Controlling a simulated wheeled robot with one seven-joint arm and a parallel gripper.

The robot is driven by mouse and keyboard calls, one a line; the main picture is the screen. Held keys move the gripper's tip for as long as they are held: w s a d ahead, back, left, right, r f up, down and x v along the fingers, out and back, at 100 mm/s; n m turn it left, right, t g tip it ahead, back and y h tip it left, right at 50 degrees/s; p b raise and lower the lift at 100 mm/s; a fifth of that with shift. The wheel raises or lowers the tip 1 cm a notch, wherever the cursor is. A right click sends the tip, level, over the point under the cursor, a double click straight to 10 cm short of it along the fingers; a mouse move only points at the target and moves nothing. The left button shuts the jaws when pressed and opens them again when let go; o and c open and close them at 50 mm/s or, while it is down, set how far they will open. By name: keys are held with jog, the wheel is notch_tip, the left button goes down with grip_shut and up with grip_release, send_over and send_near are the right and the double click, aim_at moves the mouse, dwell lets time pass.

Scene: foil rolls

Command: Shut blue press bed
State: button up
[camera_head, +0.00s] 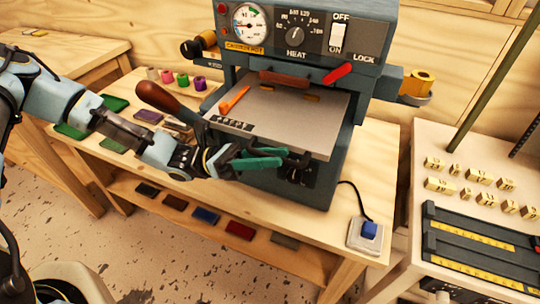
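The blue press (362,125) is a dark blue-grey machine on a wooden bench, with a gauge and a heat dial on its head. Its bed (290,118), a flat grey plate, sticks out of the front toward the lower left, below the head. An orange strip and a row of small dark type pieces lie on the bed. My gripper (284,158), with green fingers, is at the bed's front edge, beside a dark fitting (296,168). Whether the fingers touch or hold the fitting is unclear.
A lever with a brown knob (158,97) rises left of the bed, close to my arm. A red lock lever (338,73) is on the press front. A blue switch (369,230) sits at the bench's right corner. Small coloured rolls (183,81) stand behind.

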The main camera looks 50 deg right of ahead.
jog(key=b+v, duration=0.3)
jog(key=v, duration=0.9)
